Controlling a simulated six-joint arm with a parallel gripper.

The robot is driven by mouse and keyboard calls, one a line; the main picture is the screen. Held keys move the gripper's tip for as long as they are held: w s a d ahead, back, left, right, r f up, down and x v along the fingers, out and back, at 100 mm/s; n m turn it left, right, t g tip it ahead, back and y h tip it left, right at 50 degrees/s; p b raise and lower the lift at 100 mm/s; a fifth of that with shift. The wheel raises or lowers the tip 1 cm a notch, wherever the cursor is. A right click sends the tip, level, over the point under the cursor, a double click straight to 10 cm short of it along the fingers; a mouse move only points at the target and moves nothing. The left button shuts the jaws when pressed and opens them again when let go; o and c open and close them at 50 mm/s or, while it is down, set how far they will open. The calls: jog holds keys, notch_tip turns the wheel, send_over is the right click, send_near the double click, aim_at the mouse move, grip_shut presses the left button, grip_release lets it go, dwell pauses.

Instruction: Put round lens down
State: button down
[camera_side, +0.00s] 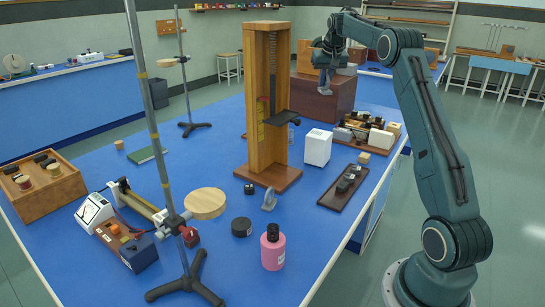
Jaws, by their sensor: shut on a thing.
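My gripper (324,88) is at the back of the blue bench, in front of the brown wooden box (318,106) or over its top; I cannot tell which. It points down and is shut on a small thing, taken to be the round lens. The lens is too small and too dark against the gripper to make out clearly. A small grey upright piece with a rounded top (269,200) stands on the bench near the tall wooden stand, apart from my gripper.
The tall wooden stand (255,110) rises left of my gripper. A white box (317,147), a tray of blocks (362,136) and a dark board (343,187) stand in front.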

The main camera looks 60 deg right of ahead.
jog(key=shift+s+d+r, duration=0.15)
jog(key=shift+d+r, duration=0.65)
jog(key=shift+r, duration=0.25)
jog(key=shift+f, duration=0.1)
send_near(321, 135)
jog(key=shift+w+d, duration=0.6)
jog(key=shift+w, duration=0.1)
jog(key=shift+f, duration=2.15)
jog(key=c, duration=1.5)
grip_release()
jog(key=shift+f, duration=0.1)
